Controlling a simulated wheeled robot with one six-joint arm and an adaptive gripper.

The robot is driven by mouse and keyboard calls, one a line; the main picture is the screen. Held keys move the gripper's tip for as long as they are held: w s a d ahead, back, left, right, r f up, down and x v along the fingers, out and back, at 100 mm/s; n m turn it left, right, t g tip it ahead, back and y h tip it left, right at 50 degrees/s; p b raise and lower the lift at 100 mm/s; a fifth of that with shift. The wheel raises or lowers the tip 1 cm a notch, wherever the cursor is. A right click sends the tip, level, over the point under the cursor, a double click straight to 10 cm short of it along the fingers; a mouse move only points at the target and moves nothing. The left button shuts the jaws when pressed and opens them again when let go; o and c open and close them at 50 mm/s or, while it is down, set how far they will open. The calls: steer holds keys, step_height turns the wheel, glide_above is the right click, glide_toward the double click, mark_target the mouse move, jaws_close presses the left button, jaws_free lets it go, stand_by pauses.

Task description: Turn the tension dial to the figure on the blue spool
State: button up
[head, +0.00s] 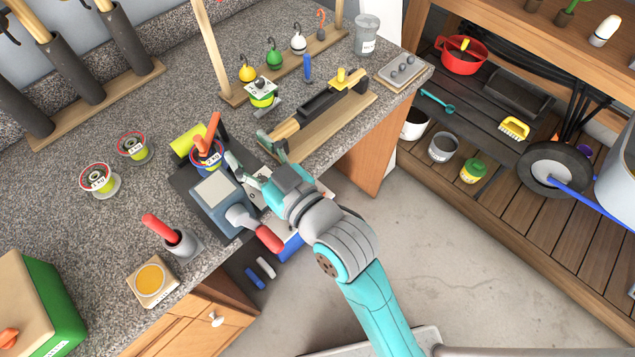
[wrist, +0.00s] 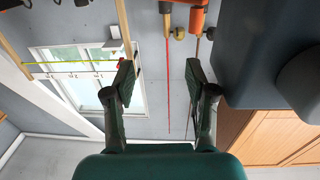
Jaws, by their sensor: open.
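The blue spool (head: 207,157) stands at the back of a grey-blue winding machine (head: 216,203) on the bench. It has a red rim and a white label whose figure is too small to read surely. An orange handle rises beside it. I cannot make out the tension dial; my gripper and wrist cover part of the machine's right side.
The machine's red-handled crank (head: 268,238) sticks out toward the front. Two red-rimmed spools (head: 100,180) (head: 132,147) stand to the left. A wooden clamp board (head: 320,118) lies to the right. A red-handled tool in a cup (head: 178,240) stands in front. Open floor lies right of the bench.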

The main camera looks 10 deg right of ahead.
mark_target(265, 180)
step_height(265, 180, down, 10)
steer(key=shift+r, duration=0.1)
steer(key=shift+y, duration=0.3)
steer(key=shift+n+g+y, duration=0.8)
steer(key=shift+n+y, duration=0.1)
steer(key=shift+n+g+y, duration=1.2)
steer(key=shift+g+y, duration=0.1)
steer(key=shift+g, duration=0.1)
steer(key=n+g+y, duration=0.1)
steer(key=n+g, duration=0.1)
steer(key=g, duration=0.1)
steer(key=n+g+y, duration=0.2)
steer(key=n+g, duration=0.1)
steer(key=g, duration=0.1)
steer(key=shift+d+g, duration=0.3)
steer(key=shift+d, duration=0.05)
steer(key=s+d+f+m+t, duration=0.1)
steer(key=s+d+f, duration=0.1)
steer(key=d, duration=0.8)
steer(key=shift+s+d+f+m, duration=0.2)
steer(key=shift+s+d+m, duration=0.1)
steer(key=shift+s, duration=0.6)
